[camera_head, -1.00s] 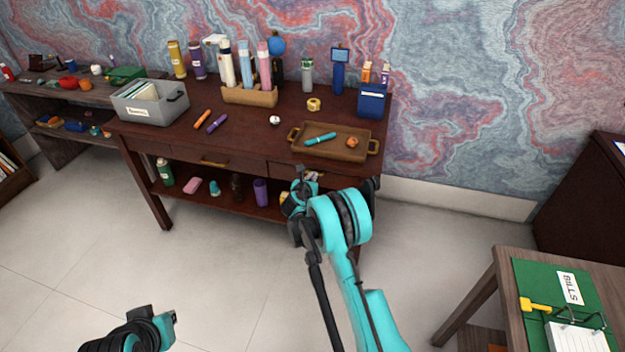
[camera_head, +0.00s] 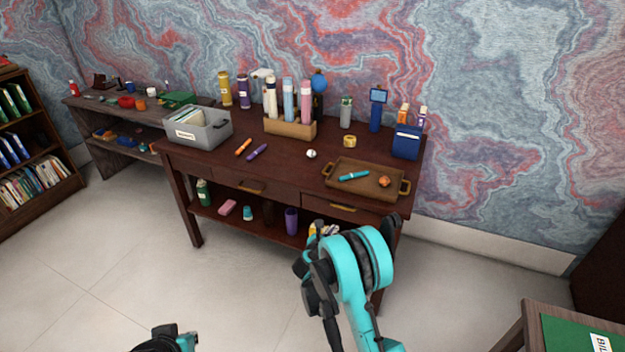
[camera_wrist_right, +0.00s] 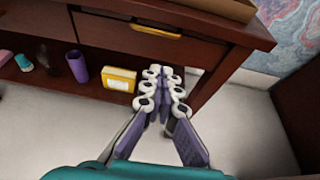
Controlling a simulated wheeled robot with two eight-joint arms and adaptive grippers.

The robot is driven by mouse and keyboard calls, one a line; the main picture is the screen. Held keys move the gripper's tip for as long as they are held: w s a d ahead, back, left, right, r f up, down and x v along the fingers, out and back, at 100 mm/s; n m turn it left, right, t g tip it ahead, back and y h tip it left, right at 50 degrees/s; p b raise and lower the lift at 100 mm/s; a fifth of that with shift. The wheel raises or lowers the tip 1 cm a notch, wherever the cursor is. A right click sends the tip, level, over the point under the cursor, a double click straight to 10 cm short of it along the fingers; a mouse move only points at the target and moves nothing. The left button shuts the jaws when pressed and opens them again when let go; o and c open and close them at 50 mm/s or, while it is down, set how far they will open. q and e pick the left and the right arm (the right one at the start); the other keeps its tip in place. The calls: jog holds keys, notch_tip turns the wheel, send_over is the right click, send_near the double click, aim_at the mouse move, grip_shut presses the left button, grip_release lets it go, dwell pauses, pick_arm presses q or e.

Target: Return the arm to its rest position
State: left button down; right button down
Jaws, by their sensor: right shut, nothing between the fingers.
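My right arm (camera_head: 348,278) is teal and black and rises from the bottom of the head view. It is bent in front of the dark desk's right end. Its gripper shows clearly in the right wrist view (camera_wrist_right: 163,82), with the fingers together and nothing held. The fingers point toward the desk's lower shelf, beside a yellow box (camera_wrist_right: 118,79), and I cannot tell whether they touch anything. In the head view the arm mostly hides this gripper. Only a black and teal part of my left arm (camera_head: 168,341) shows at the bottom edge; its gripper is out of view.
The dark desk (camera_head: 300,165) carries a wooden tray (camera_head: 345,187), a grey file bin (camera_head: 205,133) and bottles. A purple cup (camera_wrist_right: 77,66) stands on its lower shelf. A table with a green mat (camera_head: 572,335) is at lower right. The floor at left is clear.

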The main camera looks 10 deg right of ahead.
jog(key=s+r+m+g+y, duration=0.3)
jog(key=s+r+m, duration=1.2)
jog(key=r, duration=0.1)
jog(key=s+a+m+y, duration=0.2)
jog(key=s+m, duration=0.5)
jog(key=s, duration=0.4)
jog(key=s+a+r+m+g+y, duration=0.1)
jog(key=s+a+m+y, duration=0.1)
jog(key=s+m, duration=0.5)
jog(key=s, duration=0.5)
jog(key=shift+s+a, duration=0.25)
jog(key=shift+a, duration=0.1)
